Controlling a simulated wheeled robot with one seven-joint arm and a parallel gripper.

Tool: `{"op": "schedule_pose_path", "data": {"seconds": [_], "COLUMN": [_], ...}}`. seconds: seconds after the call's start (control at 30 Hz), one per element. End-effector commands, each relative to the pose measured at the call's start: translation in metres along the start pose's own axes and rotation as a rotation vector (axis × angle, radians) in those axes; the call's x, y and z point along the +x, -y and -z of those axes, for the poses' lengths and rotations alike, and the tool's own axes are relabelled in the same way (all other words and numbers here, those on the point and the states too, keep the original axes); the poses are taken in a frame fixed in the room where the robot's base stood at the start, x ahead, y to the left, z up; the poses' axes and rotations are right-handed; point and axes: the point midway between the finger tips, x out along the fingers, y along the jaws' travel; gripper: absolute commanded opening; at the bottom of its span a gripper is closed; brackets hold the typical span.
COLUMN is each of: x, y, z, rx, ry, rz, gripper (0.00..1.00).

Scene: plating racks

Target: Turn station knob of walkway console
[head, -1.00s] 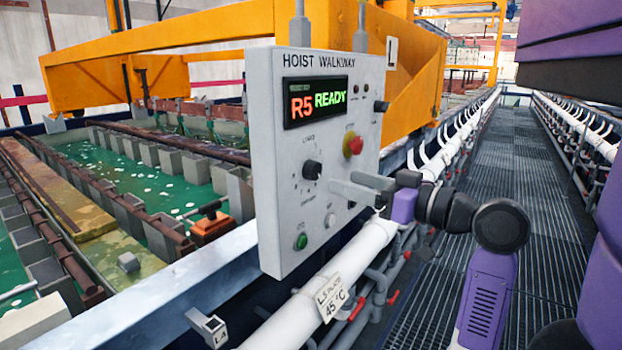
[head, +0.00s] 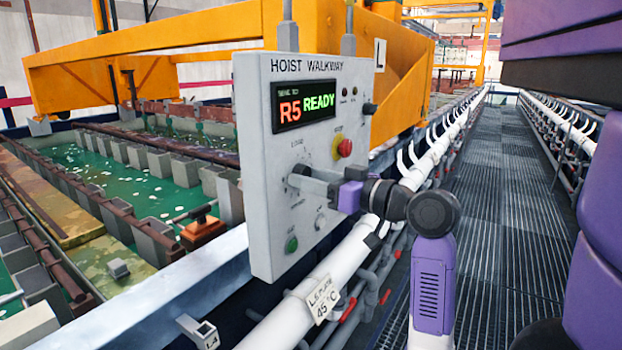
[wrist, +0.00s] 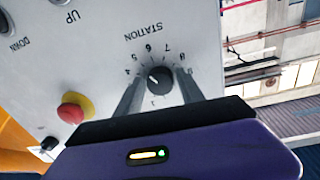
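The walkway console (head: 345,75) is a light grey panel headed HOIST WALKWAY, with a display (head: 304,107) reading R5 READY. Its dark station knob (wrist: 160,78) sits in a numbered dial under the word STATION in the wrist view. My gripper (head: 306,180) is at the panel face. In the wrist view its two fingers (wrist: 160,85) stand on either side of the knob with narrow gaps showing, so it is open around it. Whether the fingertips touch the panel is unclear.
A red stop button (head: 344,148) on a yellow base sits above right of the knob, and a green button (head: 291,244) below. A white pipe (head: 345,262) runs below the console. Green tanks (head: 80,160) lie left; the grated walkway (head: 490,190) is clear.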

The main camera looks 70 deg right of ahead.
Motion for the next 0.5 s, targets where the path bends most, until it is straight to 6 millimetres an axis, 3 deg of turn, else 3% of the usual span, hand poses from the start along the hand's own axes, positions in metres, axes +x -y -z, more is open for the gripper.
{"op": "schedule_pose_path", "data": {"seconds": [0.03, 0.2, 0.5], "x": [-0.0001, -0.0002, -0.0003], "y": [0.0000, 0.0000, 0.0004], "z": [0.0000, 0.0000, 0.0020], "rx": [0.000, 0.000, 0.043], "ry": [0.000, 0.000, 0.003], "rz": [0.000, 0.000, 0.000], "gripper": [0.33, 0.00, 0.00]}}
